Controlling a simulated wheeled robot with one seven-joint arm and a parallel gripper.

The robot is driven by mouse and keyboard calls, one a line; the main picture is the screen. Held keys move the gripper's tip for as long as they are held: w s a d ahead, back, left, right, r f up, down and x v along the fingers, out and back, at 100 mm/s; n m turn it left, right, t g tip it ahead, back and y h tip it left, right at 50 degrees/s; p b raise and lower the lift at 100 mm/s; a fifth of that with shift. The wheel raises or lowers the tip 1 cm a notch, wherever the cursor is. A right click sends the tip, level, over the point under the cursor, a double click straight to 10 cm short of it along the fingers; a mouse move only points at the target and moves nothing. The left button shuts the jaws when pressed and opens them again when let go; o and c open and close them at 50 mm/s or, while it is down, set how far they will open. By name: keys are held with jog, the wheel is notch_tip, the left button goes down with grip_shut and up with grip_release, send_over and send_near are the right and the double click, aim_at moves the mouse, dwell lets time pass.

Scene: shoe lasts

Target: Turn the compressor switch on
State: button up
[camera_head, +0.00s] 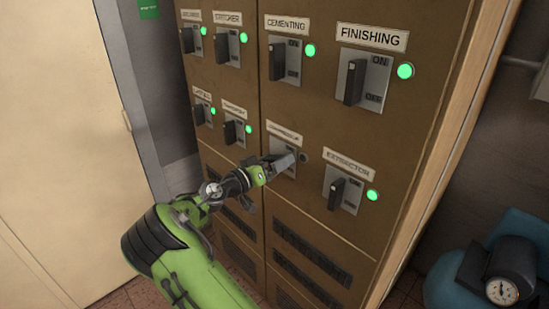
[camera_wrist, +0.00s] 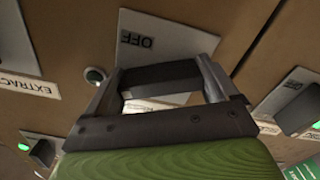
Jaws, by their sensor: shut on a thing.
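The compressor switch is on the lower row of the brown cabinet. Its grey plate (camera_head: 292,170) is partly covered by my gripper, and its label above is too blurred to read. My gripper (camera_head: 281,162) is shut on the switch's dark handle; in the wrist view the handle (camera_wrist: 160,75) lies between the two grey fingers. The word OFF shows on the plate (camera_wrist: 165,38) in the wrist view; the ON mark is hidden. The round lamp (camera_head: 304,157) beside the switch is dark, also in the wrist view (camera_wrist: 94,75).
The extractor switch (camera_head: 337,193) with a lit green lamp (camera_head: 373,195) is just to the right. The cementing (camera_head: 279,62) and finishing (camera_head: 355,82) switches are above, their lamps lit green.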

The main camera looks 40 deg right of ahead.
jog(key=n+p, duration=0.2)
jog(key=n, duration=0.1)
jog(key=shift+r+n, duration=0.1)
jog(key=shift+n, duration=0.3)
jog(key=n+p, duration=0.2)
jog(key=n, duration=0.1)
jog(key=shift+n+p, duration=0.3)
jog(key=shift+p, duration=0.1)
jog(key=n+p, duration=0.2)
jog(key=n, duration=0.2)
jog(key=shift+p, duration=0.4)
jog(key=shift+n+p, duration=0.5)
jog(key=shift+n, duration=0.2)
jog(key=shift+f, duration=0.2)
jog(key=o, duration=0.8)
jog(key=a, duration=1.6)
jog(key=shift+s+b, duration=0.2)
jog(key=shift+b, duration=0.15)
